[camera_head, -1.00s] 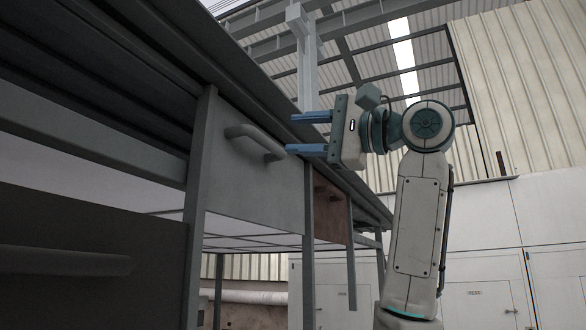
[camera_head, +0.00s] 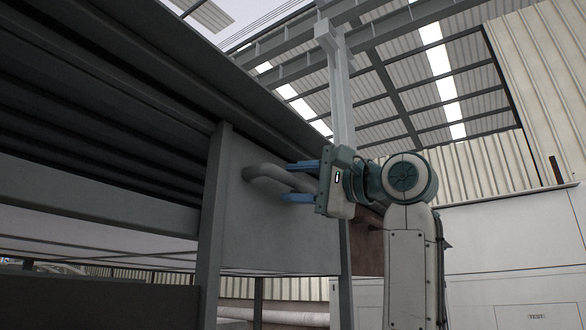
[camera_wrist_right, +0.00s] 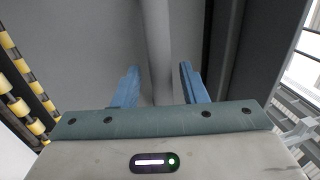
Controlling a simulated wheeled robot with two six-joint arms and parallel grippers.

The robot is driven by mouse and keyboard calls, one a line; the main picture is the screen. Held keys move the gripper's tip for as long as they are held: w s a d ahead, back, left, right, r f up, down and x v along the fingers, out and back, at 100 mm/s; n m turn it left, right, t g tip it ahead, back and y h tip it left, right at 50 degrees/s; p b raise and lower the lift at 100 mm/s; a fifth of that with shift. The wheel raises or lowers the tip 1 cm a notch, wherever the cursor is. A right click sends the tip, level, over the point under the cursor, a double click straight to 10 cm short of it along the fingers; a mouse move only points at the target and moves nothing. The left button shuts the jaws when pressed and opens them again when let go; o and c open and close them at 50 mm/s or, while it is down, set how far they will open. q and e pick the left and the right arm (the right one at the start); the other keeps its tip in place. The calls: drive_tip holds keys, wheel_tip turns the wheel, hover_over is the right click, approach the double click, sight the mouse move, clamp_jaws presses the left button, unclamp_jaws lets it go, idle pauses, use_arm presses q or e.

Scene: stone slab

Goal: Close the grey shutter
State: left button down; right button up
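The grey shutter (camera_head: 240,225) shows in the head view as a flat grey panel between two posts of the bench. Its grey bar handle (camera_head: 268,173) sticks out near the top of the panel. My right gripper (camera_head: 303,181) is open at the handle's right end, one blue finger above it and one below. In the right wrist view the handle (camera_wrist_right: 157,45) runs between the two spread fingers of the right gripper (camera_wrist_right: 157,85), with gaps on both sides. My left gripper is not in view.
Dark stacked rails (camera_head: 90,110) and a long bench edge run along the left and above the panel. A brown panel (camera_head: 367,250) lies behind my right arm. Yellow-and-black rollers (camera_wrist_right: 30,95) show at the left of the wrist view. White cabinets (camera_head: 510,250) stand at the right.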

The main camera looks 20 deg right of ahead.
drive_tip(key=shift+w+a+r, duration=0.15)
drive_tip(key=shift+w+a, duration=0.15)
drive_tip(key=shift+a, duration=0.2)
drive_tip(key=shift+d, duration=0.1)
clamp_jaws()
